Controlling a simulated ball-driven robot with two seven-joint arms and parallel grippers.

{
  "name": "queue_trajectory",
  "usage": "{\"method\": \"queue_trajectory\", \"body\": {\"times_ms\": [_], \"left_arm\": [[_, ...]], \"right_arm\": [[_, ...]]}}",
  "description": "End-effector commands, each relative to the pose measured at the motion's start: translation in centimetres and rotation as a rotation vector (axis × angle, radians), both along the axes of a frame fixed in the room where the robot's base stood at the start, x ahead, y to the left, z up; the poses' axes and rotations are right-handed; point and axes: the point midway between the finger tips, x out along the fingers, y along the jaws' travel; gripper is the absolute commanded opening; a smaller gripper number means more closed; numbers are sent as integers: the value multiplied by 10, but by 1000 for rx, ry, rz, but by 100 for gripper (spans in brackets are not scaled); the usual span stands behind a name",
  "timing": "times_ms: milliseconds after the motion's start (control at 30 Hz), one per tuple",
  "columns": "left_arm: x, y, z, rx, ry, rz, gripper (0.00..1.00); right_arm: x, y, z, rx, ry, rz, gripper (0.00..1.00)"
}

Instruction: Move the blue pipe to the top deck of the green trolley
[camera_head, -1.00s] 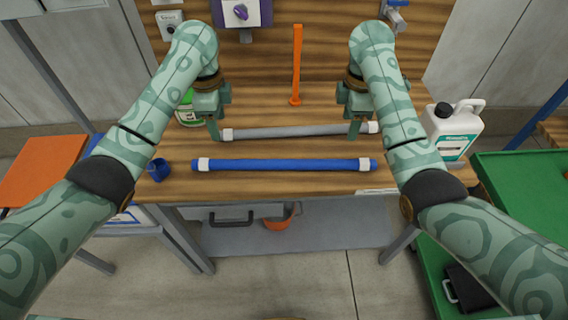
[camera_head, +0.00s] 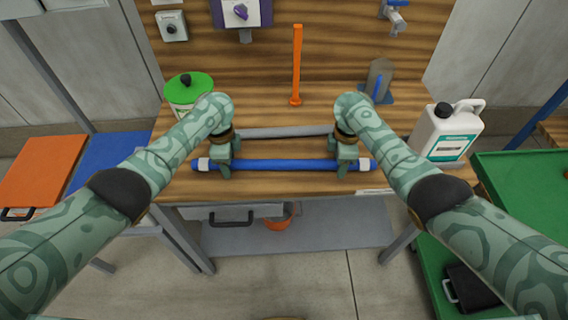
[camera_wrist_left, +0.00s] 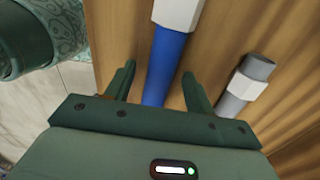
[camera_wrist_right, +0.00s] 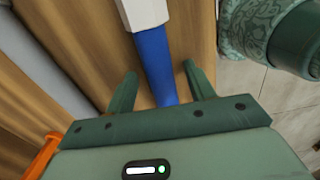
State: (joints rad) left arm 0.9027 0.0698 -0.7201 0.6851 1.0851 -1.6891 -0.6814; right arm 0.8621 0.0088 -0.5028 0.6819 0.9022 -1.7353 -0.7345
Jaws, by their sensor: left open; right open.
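The blue pipe (camera_head: 285,165) lies along the front of the wooden bench, with a white band near each end. My left gripper (camera_head: 224,170) is over the pipe's left part. In the left wrist view the blue pipe (camera_wrist_left: 166,65) runs between its open fingers (camera_wrist_left: 158,85). My right gripper (camera_head: 345,170) is over the pipe's right part. In the right wrist view the blue pipe (camera_wrist_right: 155,60) passes between its open fingers (camera_wrist_right: 160,85).
A grey pipe (camera_head: 285,132) lies just behind the blue one. A white jug (camera_head: 447,132) stands at the bench's right end, near the trolley. A green-lidded tub (camera_head: 188,90) is at the back left. A black case (camera_head: 470,287) sits on the trolley's lower deck.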

Motion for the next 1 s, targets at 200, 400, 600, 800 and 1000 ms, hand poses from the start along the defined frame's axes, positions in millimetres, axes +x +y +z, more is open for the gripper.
{"method": "queue_trajectory", "body": {"times_ms": [200,400,600,800,1000], "left_arm": [[0,0,-3,1,-2,-1,54],[0,0,-3,1,-2,-1,40],[0,0,-3,1,-2,-1,0],[1,0,-2,0,-3,-1,0],[1,0,4,0,-5,-1,0]], "right_arm": [[0,0,-4,0,-1,-1,54],[0,0,-3,0,-1,-1,40],[0,0,-3,0,-1,-1,0],[1,0,-3,1,-3,-1,0],[1,0,4,1,-5,-1,0]]}}
